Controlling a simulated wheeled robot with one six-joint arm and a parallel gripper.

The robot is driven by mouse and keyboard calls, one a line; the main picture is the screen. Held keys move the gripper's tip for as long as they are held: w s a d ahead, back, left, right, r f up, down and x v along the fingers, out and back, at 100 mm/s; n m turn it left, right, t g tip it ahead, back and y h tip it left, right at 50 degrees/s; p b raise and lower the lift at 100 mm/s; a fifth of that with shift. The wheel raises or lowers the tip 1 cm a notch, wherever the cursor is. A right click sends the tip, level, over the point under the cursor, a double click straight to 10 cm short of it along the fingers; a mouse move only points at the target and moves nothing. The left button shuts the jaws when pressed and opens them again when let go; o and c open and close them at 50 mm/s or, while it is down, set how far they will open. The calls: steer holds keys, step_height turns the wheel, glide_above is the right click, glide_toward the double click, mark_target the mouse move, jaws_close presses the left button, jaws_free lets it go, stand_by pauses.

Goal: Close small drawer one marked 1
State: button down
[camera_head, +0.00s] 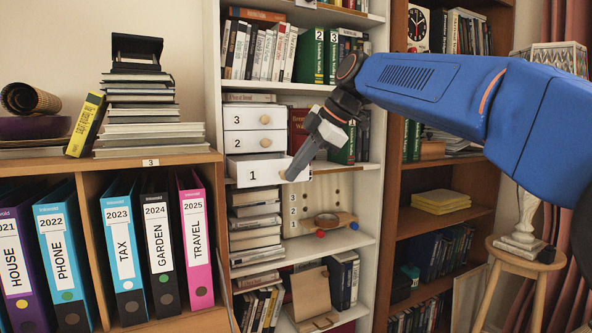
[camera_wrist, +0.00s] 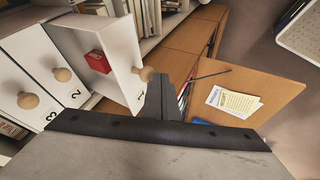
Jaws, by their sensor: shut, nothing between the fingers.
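Small drawer one (camera_head: 253,174), a white drawer marked 1, is the lowest of three small drawers on the white shelf. It stands pulled out further than the two above it. In the wrist view drawer one (camera_wrist: 122,62) shows its open inside with a red box (camera_wrist: 97,61) in it. Its round wooden knob (camera_wrist: 146,74) is close beside my fingers. My gripper (camera_head: 291,176) is shut and empty, its tip at the knob on the drawer's front. In the wrist view the gripper (camera_wrist: 164,84) partly covers the front; I cannot tell whether it touches.
Drawers 2 (camera_head: 255,141) and 3 (camera_head: 254,117) sit above, with wooden knobs. Books (camera_head: 254,224) are stacked below. A board with pegs (camera_head: 316,205) stands to the lower right. A green book (camera_head: 343,146) stands right of the drawers. Open room lies in front.

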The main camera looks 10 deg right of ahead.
steer(key=w+a, duration=0.1)
steer(key=w, duration=0.3)
steer(key=w+a, duration=0.1)
steer(key=w, duration=0.4)
steer(key=w+a, duration=0.2)
steer(key=w, duration=0.2)
steer(key=shift+w, duration=0.35)
steer(key=shift+w+a, duration=0.1)
steer(key=shift+w, duration=0.45)
steer(key=shift+r, duration=0.1)
steer(key=shift+r, duration=0.1)
steer(key=v, duration=1.7)
steer(key=shift+s, duration=0.25)
steer(key=s+d+f+m+h, duration=0.2)
steer(key=s+d+f+m, duration=0.2)
steer(key=s+f, duration=0.9)
steer(key=s+d+f+m+h, duration=0.2)
steer(key=s+f+m, duration=0.7)
steer(key=f, duration=1.1)
steer(key=s+d+f+m+h, duration=0.2)
steer(key=s+d+f+m, duration=0.4)
steer(key=s+f, duration=1.1)
steer(key=shift+d+m+t, duration=0.3)
steer(key=shift+d+m, duration=0.1)
steer(key=shift+m, duration=0.1)
